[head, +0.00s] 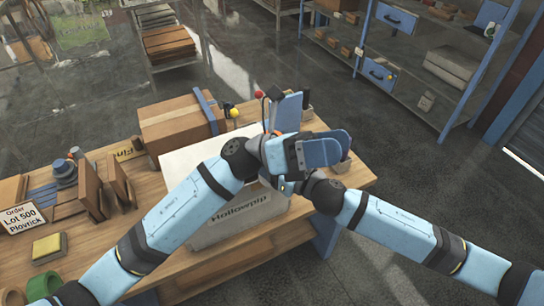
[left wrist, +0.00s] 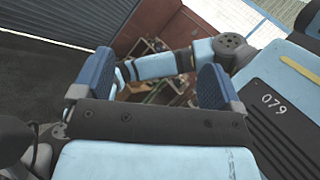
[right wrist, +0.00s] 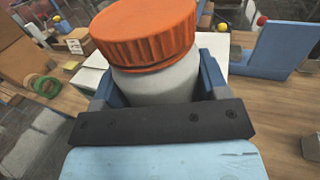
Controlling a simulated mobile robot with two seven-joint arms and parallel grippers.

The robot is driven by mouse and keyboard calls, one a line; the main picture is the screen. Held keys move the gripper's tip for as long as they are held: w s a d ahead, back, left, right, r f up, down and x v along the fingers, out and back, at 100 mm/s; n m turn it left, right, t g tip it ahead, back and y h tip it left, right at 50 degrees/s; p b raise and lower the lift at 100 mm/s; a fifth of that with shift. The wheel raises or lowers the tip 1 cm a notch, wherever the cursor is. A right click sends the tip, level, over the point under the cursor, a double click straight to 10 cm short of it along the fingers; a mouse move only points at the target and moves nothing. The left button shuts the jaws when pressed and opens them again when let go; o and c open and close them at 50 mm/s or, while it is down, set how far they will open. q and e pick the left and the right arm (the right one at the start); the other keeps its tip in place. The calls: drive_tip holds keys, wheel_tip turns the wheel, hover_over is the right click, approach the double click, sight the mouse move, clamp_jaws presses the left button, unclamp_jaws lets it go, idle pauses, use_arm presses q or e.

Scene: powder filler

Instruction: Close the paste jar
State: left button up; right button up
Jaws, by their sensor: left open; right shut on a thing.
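The paste jar is a white jar (right wrist: 158,86) with a ridged orange lid (right wrist: 145,30) on its top, close up in the right wrist view. The lid looks slightly tilted; I cannot tell whether it is screwed tight. My right gripper (right wrist: 157,82) is shut on the jar's white body, a blue finger on each side. In the head view, the jar is mostly hidden behind my left gripper (head: 334,145), whose blue fingers are apart. The left wrist view shows that gripper (left wrist: 155,70) open with nothing between its fingers; no jar shows there.
A wooden bench (head: 150,232) carries a cardboard box (head: 181,122), a pale machine labelled Hollowpip (head: 235,222), an order sign (head: 22,219) and a yellow sponge (head: 48,247). Shelving (head: 440,62) stands at the back right. Floor is open between bench and shelving.

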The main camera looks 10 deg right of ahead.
drive_tip(key=shift+r, duration=0.1)
use_arm(q)
drive_tip(key=w+a+f+m+t+y, duration=0.2)
drive_tip(key=a+f+m+t+y, duration=0.3)
drive_tip(key=a+f+m+t, duration=0.7)
drive_tip(key=w+a+f+m+t+y, duration=0.2)
drive_tip(key=a+f+m+t+y, duration=0.3)
drive_tip(key=m+t, duration=1.25)
drive_tip(key=s+a+f+n+g+y, duration=0.2)
drive_tip(key=s+a+f+g+y, duration=0.2)
drive_tip(key=s+a+f, duration=0.3)
drive_tip(key=s+a+f+n+g+y, duration=0.3)
drive_tip(key=s+a+f+g, duration=0.4)
drive_tip(key=f, duration=0.9)
drive_tip(key=shift+a+f+y, duration=0.2)
drive_tip(key=shift+a+y, duration=0.4)
drive_tip(key=shift+a, duration=0.65)
drive_tip(key=shift+n, duration=0.25)
